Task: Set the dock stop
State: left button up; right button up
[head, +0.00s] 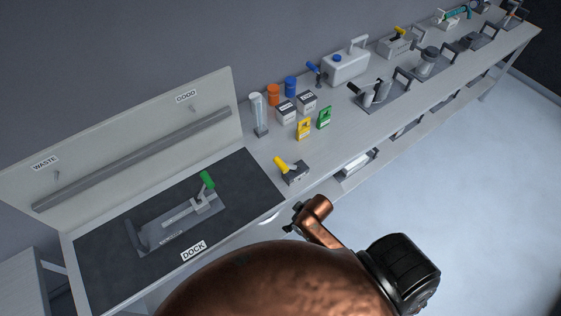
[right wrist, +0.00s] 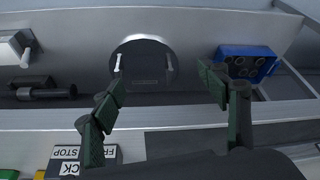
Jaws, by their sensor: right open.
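A yellow-handled lever on a grey block (head: 293,171) stands at the bench's front edge, right of the mat. In the right wrist view a block with a partly cut-off label reading "CK STOP" (right wrist: 70,167) shows at lower left. My right gripper (right wrist: 162,74) is open and empty, its fingers apart above and to the right of that block. My left gripper is not in view.
The wrist view shows a blue holed tray (right wrist: 246,64) and a dark round plate (right wrist: 143,62).

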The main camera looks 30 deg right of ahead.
jog(key=w+a+r+n+y+p, duration=0.1)
jog(key=w+a+r+n, duration=0.2)
jog(key=r, duration=0.2)
jog(key=w+a+r+n+y, duration=0.1)
jog(key=w+a+r+n, duration=0.2)
jog(key=w+r, duration=0.15)
notch_tip(320, 180, up, 16)
jog(key=n+g+h, duration=0.3)
jog(key=n+g, duration=0.1)
jog(key=n, duration=0.5)
send_over(280, 163)
jog(key=shift+f+p, duration=0.15)
jog(key=shift+p, duration=0.2)
notch_tip(280, 163, down, 8)
jog(key=shift+r+p, duration=0.25)
jog(key=shift+p, duration=0.25)
jog(key=shift+c, duration=0.3)
jog(key=c, duration=1.7)
jog(key=shift+o, duration=0.2)
